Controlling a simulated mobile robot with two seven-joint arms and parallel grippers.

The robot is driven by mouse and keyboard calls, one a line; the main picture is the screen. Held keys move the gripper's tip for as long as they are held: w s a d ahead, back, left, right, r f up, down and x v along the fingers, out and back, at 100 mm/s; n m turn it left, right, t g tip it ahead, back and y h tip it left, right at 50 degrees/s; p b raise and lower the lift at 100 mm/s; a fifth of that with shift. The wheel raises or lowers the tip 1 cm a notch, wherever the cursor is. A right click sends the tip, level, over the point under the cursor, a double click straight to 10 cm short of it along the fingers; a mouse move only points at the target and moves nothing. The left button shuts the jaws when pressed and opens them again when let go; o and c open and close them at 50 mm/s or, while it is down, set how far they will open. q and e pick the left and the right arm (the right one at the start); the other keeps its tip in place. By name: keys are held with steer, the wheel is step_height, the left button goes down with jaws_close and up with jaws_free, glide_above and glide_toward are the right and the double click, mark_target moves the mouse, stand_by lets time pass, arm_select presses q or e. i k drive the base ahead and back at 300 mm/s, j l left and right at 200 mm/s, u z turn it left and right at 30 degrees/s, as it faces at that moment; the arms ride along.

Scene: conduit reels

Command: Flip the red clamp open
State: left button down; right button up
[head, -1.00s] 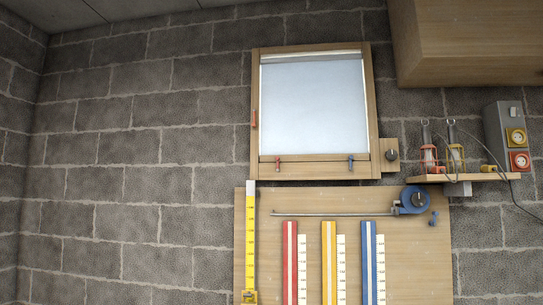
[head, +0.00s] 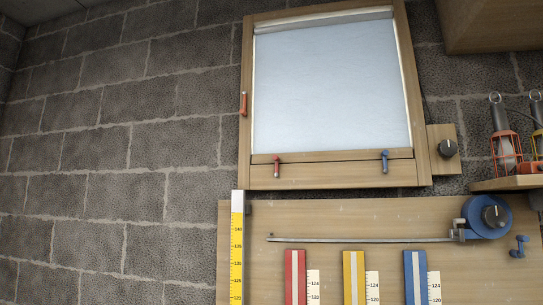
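In the head view a wooden-framed white panel (head: 332,92) hangs on the block wall. A small red clamp or latch (head: 277,167) stands upright on its bottom rail, toward the left. A second red piece, like a handle (head: 243,103), sits on the left side of the frame. I cannot tell for sure whether the red clamp is open or shut. Neither of my grippers is in view.
Below is a wooden board (head: 330,218) with a blue reel (head: 487,216), a long thin rod (head: 360,239) and red, yellow and blue strips with scales. A black knob (head: 447,148) is right of the frame. A shelf (head: 512,183) with caged lamps juts out at right.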

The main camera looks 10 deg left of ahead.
mark_target(276, 158)
steer(key=i+l, duration=0.2)
steer(key=i, duration=0.25)
steer(key=i+l+u, duration=0.15)
steer(key=i, duration=0.3)
